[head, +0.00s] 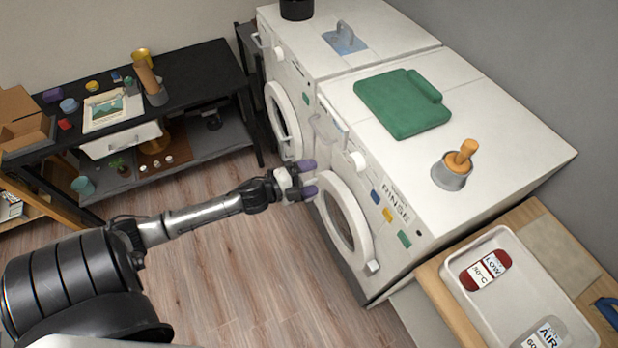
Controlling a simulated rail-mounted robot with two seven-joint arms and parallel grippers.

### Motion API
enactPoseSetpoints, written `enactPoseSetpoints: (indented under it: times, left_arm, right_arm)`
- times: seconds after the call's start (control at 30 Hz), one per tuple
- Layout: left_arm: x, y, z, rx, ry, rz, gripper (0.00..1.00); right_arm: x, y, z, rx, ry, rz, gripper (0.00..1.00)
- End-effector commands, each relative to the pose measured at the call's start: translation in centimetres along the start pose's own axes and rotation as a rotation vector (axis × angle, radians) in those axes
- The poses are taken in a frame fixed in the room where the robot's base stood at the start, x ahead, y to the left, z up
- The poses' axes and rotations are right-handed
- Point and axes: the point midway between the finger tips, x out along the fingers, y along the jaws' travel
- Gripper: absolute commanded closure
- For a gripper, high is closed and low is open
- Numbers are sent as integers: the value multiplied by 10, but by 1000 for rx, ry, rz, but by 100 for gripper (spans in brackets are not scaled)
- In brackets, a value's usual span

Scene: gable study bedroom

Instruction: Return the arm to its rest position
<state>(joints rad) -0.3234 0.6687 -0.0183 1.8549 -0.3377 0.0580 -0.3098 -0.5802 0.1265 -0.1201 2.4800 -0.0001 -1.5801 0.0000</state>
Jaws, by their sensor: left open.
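My left arm reaches in from the lower left. My left gripper (306,179) has purple fingertips, one above the other with a gap between them, so it is open and I see nothing between them. It is in front of the near white washing machine (385,180), close to the upper left of its round door (345,216). I cannot tell whether the fingertips touch the machine. My right gripper is not in view.
A green folded cloth (402,103) and a grey pot with a wooden-handled tool (452,174) are on the machine. A white tray (455,270) stands on a wooden surface at right. A black table (195,70) with several small items is at left. The wooden floor (240,270) is clear.

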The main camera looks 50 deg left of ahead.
Motion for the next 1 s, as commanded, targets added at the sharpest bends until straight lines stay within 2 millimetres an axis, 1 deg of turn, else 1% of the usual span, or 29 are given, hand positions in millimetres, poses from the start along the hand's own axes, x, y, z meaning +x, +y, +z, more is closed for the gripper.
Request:
enactPoseSetpoints:
  times: [0.73,0.77,0.87,0.97,1.0]
  left_arm:
    - [-2,0,0,-12,0,-1,14]
    - [-2,0,2,-23,-10,3,14]
    - [-2,4,15,-54,-94,27,14]
    - [-7,13,40,-112,-251,68,14]
    - [-10,16,49,-141,-327,85,14]
  right_arm:
    - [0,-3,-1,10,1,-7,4]
    - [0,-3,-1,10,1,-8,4]
    - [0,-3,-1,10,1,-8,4]
    - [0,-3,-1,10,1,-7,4]
    - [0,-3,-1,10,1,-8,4]
